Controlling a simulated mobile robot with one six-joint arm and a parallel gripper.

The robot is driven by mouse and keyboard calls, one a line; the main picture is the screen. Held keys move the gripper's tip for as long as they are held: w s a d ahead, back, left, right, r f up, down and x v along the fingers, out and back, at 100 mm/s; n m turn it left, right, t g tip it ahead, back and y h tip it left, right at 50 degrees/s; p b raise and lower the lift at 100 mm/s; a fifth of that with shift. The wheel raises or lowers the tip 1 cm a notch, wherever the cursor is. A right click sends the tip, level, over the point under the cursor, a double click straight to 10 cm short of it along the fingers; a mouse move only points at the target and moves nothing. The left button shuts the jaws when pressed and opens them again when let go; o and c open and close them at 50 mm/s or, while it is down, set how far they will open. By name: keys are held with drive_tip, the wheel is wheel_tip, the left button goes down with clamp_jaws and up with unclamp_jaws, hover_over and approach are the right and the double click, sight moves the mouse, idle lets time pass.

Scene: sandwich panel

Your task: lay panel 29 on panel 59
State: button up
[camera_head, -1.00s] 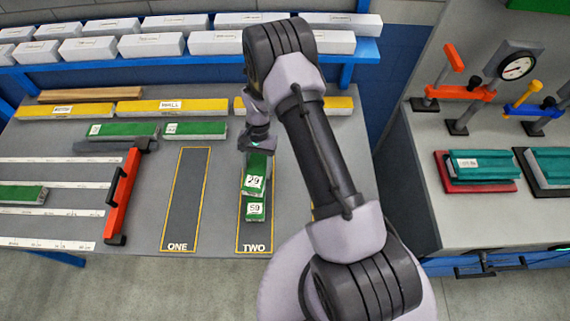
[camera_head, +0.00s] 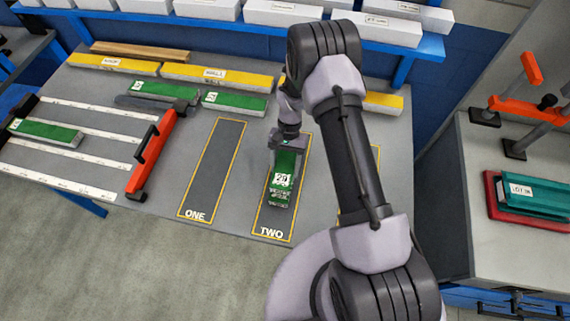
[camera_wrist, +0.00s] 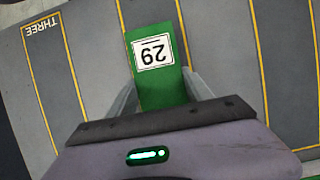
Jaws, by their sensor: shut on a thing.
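Panel 29 (camera_head: 285,165) is green with a white number label. It lies over the lane marked TWO, its length along the lane. My gripper (camera_head: 287,146) is shut on its far part, and the wrist view shows panel 29 (camera_wrist: 154,53) between the two fingers (camera_wrist: 160,92). Panel 59 (camera_head: 279,197) is under panel 29 in lane TWO. Only a thin strip at its near end shows, and its label is mostly covered. In the wrist view panel 59 is hidden. I cannot tell whether the two panels touch.
Lane ONE (camera_head: 213,170) is empty to the left. Lane THREE (camera_wrist: 50,80) looks bare where it shows. Yellow panels (camera_head: 217,77) and green panels (camera_head: 235,102) lie at the back. White boxes line the shelf behind.

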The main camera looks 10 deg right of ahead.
drive_tip(key=shift+f+b, duration=0.55)
drive_tip(key=shift+f, duration=0.05)
drive_tip(key=o, duration=1.5)
drive_tip(key=shift+c, duration=0.2)
